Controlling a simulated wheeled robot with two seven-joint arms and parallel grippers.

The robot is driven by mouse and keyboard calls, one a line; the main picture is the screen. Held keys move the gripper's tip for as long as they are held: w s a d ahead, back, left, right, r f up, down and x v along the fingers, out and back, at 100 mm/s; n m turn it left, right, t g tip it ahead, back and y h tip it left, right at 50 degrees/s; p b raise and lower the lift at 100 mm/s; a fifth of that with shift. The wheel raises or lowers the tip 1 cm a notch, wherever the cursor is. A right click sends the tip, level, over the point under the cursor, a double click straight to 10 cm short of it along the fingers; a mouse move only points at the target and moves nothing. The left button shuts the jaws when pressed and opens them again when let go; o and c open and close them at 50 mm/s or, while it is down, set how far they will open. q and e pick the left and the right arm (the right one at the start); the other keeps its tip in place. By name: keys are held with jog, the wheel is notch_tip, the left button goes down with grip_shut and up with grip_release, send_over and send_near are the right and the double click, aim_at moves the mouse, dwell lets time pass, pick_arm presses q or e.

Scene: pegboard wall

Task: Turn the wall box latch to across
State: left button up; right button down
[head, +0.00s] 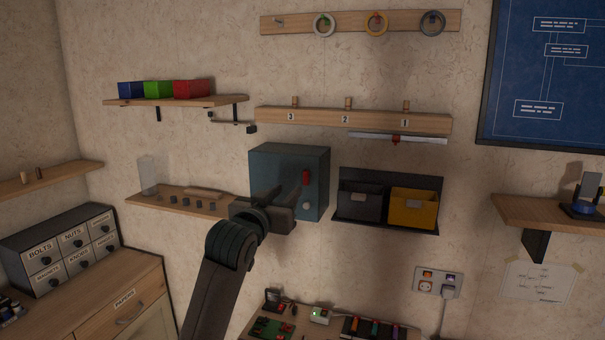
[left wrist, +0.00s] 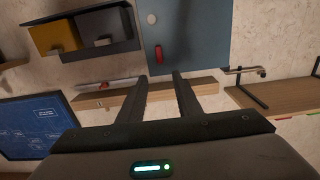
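The wall box (head: 270,165) is a blue-grey box on the wall, and its front also shows in the left wrist view (left wrist: 205,40). Its red latch (head: 306,178) stands upright on the front, above a pale round knob (head: 306,207). In the left wrist view, which is turned over, the latch (left wrist: 158,53) also runs up and down. My left gripper (head: 289,197) is in front of the box, covering its lower left part. In the left wrist view the left gripper's fingers (left wrist: 159,76) are apart, with nothing between them; the latch shows beyond the tips. My right gripper is not in view.
A rack with a black bin (head: 360,202) and a yellow bin (head: 413,208) hangs right of the box. A wooden rail (head: 375,120) is above it. A shelf (head: 165,200) with small items is at left. Open air lies before the box.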

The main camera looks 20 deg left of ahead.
aim_at(305, 174)
pick_arm(q)
jog(key=w+p, duration=0.2)
jog(key=w, duration=0.3)
jog(key=w+p, duration=0.2)
jog(key=w, duration=0.4)
jog(key=shift+w+d+r+p, duration=0.1)
jog(key=shift+w+d+p, duration=0.1)
jog(key=shift+p, duration=0.2)
jog(key=shift+w, duration=0.65)
jog(key=shift+c, duration=0.3)
grip_shut()
